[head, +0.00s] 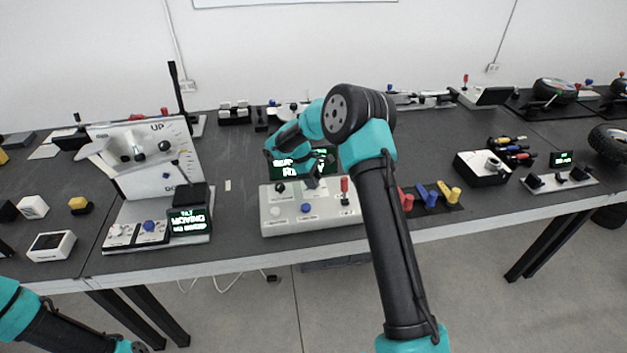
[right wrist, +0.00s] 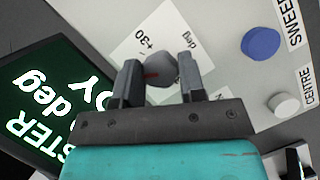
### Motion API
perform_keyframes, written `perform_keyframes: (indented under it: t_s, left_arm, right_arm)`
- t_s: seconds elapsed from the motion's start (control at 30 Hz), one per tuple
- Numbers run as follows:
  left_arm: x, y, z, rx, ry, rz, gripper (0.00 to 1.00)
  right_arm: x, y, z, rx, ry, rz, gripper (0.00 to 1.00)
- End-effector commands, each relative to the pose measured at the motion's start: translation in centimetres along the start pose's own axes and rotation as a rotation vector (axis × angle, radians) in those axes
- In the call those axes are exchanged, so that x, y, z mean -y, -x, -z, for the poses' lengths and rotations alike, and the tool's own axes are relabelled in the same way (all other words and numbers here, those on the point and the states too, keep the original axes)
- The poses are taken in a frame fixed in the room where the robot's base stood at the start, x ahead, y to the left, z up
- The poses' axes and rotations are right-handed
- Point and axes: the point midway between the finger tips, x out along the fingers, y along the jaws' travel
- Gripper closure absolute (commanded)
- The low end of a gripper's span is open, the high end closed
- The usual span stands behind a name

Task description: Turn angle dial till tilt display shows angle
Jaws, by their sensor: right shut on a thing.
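The angle dial is a grey knob (right wrist: 161,70) with a red pointer line, on a white plate marked "+30". My right gripper (right wrist: 158,80) has one finger on each side of it and is shut on it. In the head view my right gripper (head: 311,181) is over the grey console (head: 330,218) and hides the dial. The tilt display (head: 326,157) stands behind it with green-white text, partly covered by the gripper. The right wrist view shows part of this display (right wrist: 45,105), with "deg" and cut-off words; I cannot read the angle.
The console carries a blue button (head: 305,208) marked SWEEP, a white button (right wrist: 284,104) marked CENTRE, and a red-topped lever (head: 344,188). A tilt stand (head: 150,160) with its own display (head: 189,221) is at left. Coloured plugs (head: 430,194) lie right of my arm.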

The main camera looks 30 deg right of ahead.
Motion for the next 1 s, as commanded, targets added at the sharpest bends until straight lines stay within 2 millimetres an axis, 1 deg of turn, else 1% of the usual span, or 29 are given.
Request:
perform_keyframes:
  t_s: [0.1,0.3,0.77,0.8,1.0]
  left_arm:
    - [0.0,0.0,0.0,0.0,0.0,0.0,0.57]
    - [0.0,0.0,0.0,0.0,0.0,0.0,0.57]
    - [0.0,0.0,0.0,0.0,0.0,0.0,0.57]
    - [0.0,0.0,0.0,0.0,0.0,0.0,0.57]
    - [0.0,0.0,0.0,0.0,0.0,0.0,0.57]
  right_arm:
    - [-0.06,0.04,0.02,-0.001,-0.063,0.026,0.86]
    - [-0.05,0.05,-0.01,-0.001,-0.129,0.053,0.86]
    - [-0.07,0.07,-0.01,-0.001,-0.146,0.06,0.86]
    - [-0.07,0.07,0.0,-0.001,-0.146,0.06,0.6]
    - [-0.06,0.04,-0.01,-0.001,-0.146,0.06,0.41]
